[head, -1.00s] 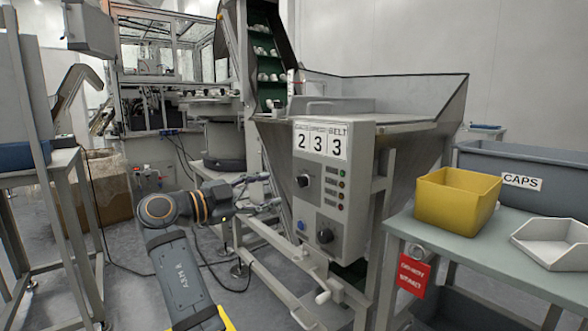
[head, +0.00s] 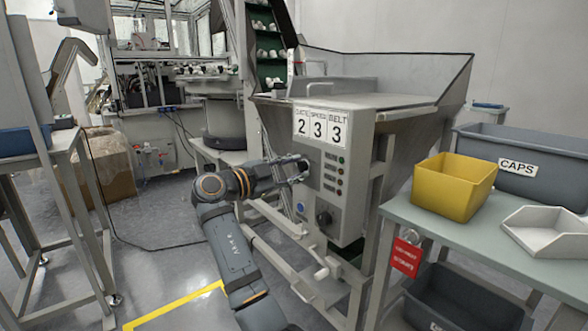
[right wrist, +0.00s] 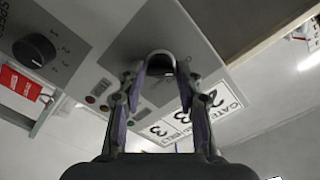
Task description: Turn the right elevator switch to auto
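The grey control box (head: 345,195) stands on the front of the hopper. My right gripper (head: 302,168) is at the upper left of its face and covers the upper dark switch in the head view. In the right wrist view, my right gripper (right wrist: 160,82) has its two fingers spread on either side of this dark switch (right wrist: 160,92), with no firm contact visible. The switch's setting and label cannot be read. A lower dark knob (head: 323,219) is uncovered; it also shows in the right wrist view (right wrist: 35,50), beside numbers. My left gripper is out of view.
Small indicator lights (head: 341,172) run down the box face beside the gripper. A 2-3-3 sign (head: 320,128) is on top. A table (head: 450,225) at right holds a yellow bin (head: 453,190) and a white tray (head: 545,235). Frame rails lie below the box.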

